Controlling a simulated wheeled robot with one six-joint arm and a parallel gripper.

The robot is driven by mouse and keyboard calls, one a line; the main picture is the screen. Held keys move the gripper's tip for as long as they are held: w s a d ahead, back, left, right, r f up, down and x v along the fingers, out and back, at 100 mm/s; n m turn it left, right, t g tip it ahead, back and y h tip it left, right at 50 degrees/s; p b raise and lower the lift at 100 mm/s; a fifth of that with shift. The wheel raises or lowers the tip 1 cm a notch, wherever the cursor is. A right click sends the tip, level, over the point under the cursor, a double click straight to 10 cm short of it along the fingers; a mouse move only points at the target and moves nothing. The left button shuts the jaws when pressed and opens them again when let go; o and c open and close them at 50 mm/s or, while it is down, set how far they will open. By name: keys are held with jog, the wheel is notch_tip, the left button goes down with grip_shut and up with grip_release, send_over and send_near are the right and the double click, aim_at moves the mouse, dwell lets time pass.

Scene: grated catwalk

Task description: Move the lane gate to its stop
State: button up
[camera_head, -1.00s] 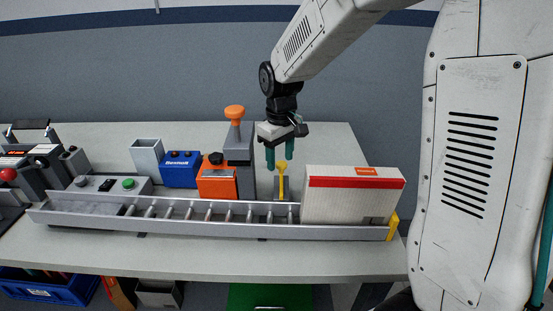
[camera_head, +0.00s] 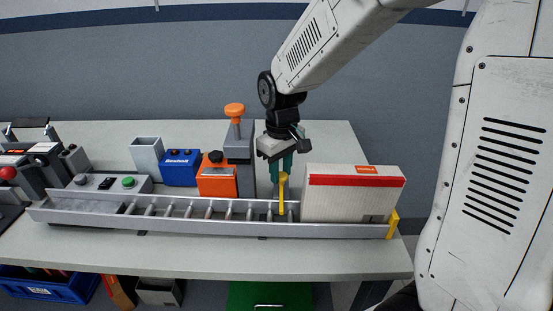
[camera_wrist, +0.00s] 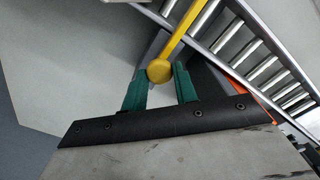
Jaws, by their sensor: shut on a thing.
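The lane gate's yellow handle (camera_head: 282,193) has a round knob on top. In the head view it stands at the roller conveyor (camera_head: 330,230), just left of the white box with a red band (camera_head: 352,200). My gripper (camera_head: 279,175) is at the handle from behind and above, its green fingers partly covered by the knob. In the wrist view the yellow knob (camera_wrist: 159,71) lies at the fingertips, between the two green fingers (camera_wrist: 160,78). My gripper is shut on the handle. The gate's lower part is partly hidden by the conveyor's front rail.
Behind the conveyor stand an orange unit (camera_head: 217,180), a grey post with an orange knob (camera_head: 238,140), a blue box (camera_head: 181,168) and a grey open bin (camera_head: 147,156). A yellow end piece (camera_head: 392,225) closes the conveyor's right end. The rollers left of the gate are clear.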

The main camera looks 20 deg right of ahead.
aim_at(281, 188)
jog(key=shift+s+a, duration=0.3)
jog(key=shift+s, duration=0.6)
jog(key=o, duration=1)
jog(key=shift+c, duration=0.2)
jog(key=shift+r, duration=0.15)
notch_tip(281, 188, up, 8)
jog(key=shift+f, duration=0.2)
